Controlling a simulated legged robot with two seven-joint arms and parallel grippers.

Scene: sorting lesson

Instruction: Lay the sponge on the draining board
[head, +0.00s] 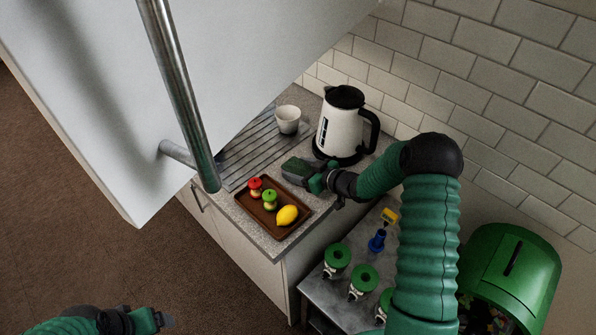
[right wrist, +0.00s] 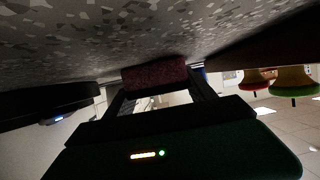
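The sponge (head: 297,170) is a dark block with a greenish top, on or just above the counter between the brown tray and the kettle. My right gripper (head: 316,181) is right at its right end. In the right wrist view the sponge's reddish side (right wrist: 155,75) shows between the far ends of the fingers, close to the speckled counter; I cannot tell whether they press on it. The draining board (head: 248,150) is the ridged metal area at the counter's far left, partly behind a white panel. My left gripper (head: 158,320) is low at the bottom left, away from the counter; its opening is unclear.
A white cup (head: 288,119) stands on the draining board's right part. A kettle (head: 340,130) stands behind the sponge. A brown tray (head: 288,232) with fruit lies in front. A white panel with a metal bar handle (head: 180,80) overhangs the left. A green bin (head: 515,265) is at right.

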